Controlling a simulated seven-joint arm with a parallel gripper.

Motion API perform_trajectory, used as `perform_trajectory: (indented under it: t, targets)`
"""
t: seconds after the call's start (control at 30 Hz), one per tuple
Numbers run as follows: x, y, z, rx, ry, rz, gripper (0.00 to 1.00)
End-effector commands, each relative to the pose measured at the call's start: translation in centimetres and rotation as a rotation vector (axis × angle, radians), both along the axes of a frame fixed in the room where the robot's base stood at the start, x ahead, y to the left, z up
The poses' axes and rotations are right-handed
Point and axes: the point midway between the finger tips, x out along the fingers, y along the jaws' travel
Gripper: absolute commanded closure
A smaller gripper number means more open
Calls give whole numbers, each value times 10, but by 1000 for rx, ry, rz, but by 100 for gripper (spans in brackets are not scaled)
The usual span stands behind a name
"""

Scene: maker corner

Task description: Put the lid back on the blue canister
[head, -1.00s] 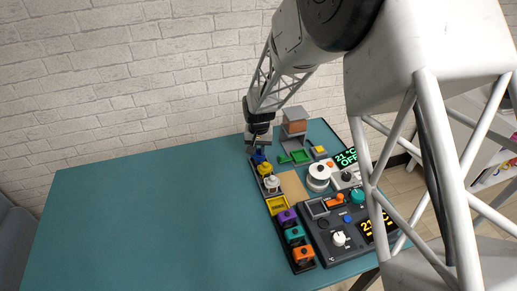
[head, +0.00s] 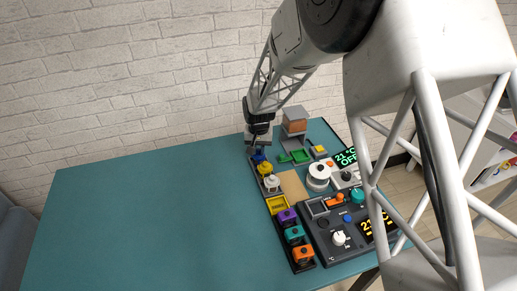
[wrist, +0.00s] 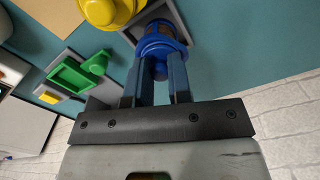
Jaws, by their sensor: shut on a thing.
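The blue canister (head: 258,157) stands in a dark holder at the far end of a row of coloured pieces. In the wrist view the canister (wrist: 177,21) shows beyond the fingers, partly hidden behind the blue lid (wrist: 160,47). My gripper (wrist: 160,84) is shut on the lid's small blue knob. The lid lines up roughly with the canister; I cannot tell whether it touches the rim. In the head view my gripper (head: 258,138) is above the canister, and the lid is too small to make out.
A yellow canister (wrist: 108,10) stands close beside the blue one. Green (head: 300,156) and yellow pieces lie on grey bases to the right. A white spool-like thing (head: 318,177) and dark control units stand further right. The teal table (head: 150,215) is clear on the left.

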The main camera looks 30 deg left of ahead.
Motion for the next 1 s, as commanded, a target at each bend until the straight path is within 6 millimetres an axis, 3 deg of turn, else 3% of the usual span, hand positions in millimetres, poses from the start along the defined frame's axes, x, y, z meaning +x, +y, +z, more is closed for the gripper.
perform_trajectory:
  t: [0.7,0.73,0.9,1.0]
  targets:
    - [0,0,0,0,0,0,100]
    - [0,0,0,0,0,0,77]
    - [0,0,0,0,0,0,51]
    - [0,0,0,0,0,0,51]
